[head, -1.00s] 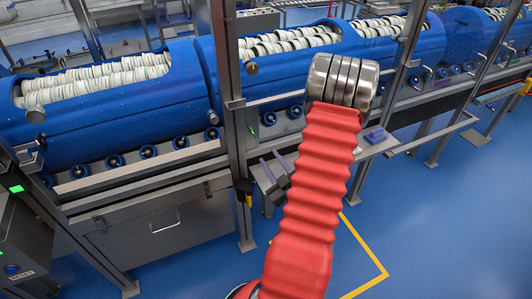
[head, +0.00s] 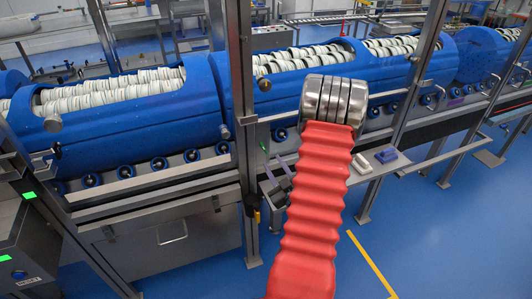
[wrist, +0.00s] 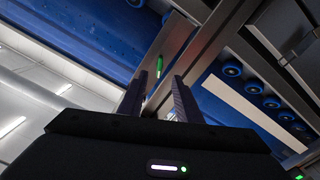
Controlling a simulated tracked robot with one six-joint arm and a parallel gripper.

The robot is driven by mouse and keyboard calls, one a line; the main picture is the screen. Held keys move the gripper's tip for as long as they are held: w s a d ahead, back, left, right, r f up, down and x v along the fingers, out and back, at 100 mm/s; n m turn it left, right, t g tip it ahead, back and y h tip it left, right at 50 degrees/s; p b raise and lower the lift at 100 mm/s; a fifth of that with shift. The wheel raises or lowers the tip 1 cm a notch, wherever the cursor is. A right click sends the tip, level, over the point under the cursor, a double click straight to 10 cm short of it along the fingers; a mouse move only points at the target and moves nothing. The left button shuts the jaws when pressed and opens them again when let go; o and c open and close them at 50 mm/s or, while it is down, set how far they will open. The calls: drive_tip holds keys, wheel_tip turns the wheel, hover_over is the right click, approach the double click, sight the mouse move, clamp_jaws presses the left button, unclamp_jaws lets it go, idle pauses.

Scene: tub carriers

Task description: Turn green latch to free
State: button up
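The green latch (head: 264,147) is a small bright green piece on a steel upright in front of the blue drums in the head view. In the wrist view the green latch (wrist: 159,66) shows as a narrow upright strip on the grey metal, just beyond and between my two dark fingers. My gripper (wrist: 159,80) is open and empty, and its fingers look apart from the latch. In the head view the dark fingers of my gripper (head: 278,176) show below the latch, left of my red sleeve, which hides the rest of it.
Large blue drums (head: 120,122) full of white rings lie behind the steel uprights. A purple block (head: 387,155) and a white block (head: 362,163) sit on a shelf at the right. A dark control box (head: 30,250) stands at the left. The blue floor at the right is open.

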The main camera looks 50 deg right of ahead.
sight(265, 151)
drive_tip(key=x, duration=0.8)
clamp_jaws()
idle(0.4)
